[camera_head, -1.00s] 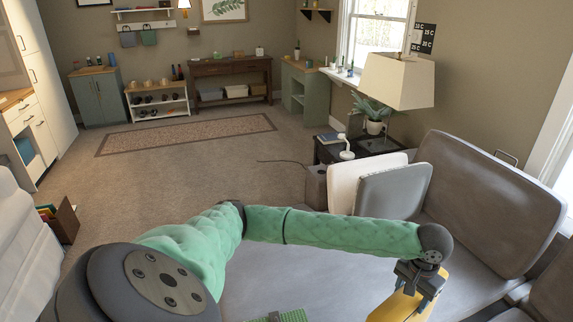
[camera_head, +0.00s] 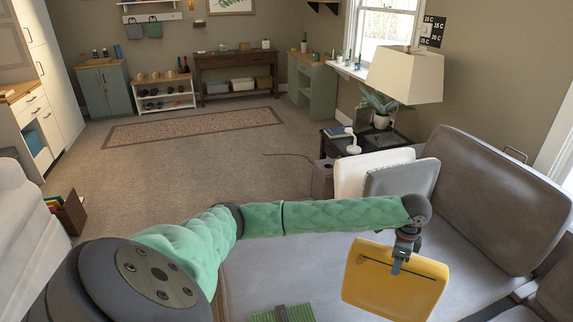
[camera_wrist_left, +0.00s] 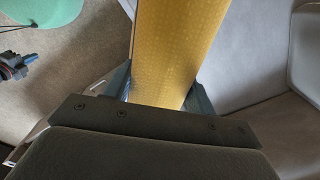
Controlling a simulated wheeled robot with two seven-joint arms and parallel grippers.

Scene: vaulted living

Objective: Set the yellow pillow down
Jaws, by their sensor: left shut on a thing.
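The yellow pillow (camera_head: 392,284) hangs from my left gripper (camera_head: 402,262) above the grey sofa seat (camera_head: 300,265) in the head view. My left gripper is shut on the pillow's upper edge. In the left wrist view the yellow pillow (camera_wrist_left: 170,50) runs between the two fingers of my left gripper (camera_wrist_left: 160,92). I cannot tell whether the pillow's lower edge touches the seat. My right gripper is not in view.
A white cushion (camera_head: 362,170) and a grey cushion (camera_head: 402,178) lean at the sofa's far end. A large grey back cushion (camera_head: 490,200) stands on the right. A green object (camera_head: 285,313) lies at the bottom. A side table with a lamp (camera_head: 405,75) stands behind.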

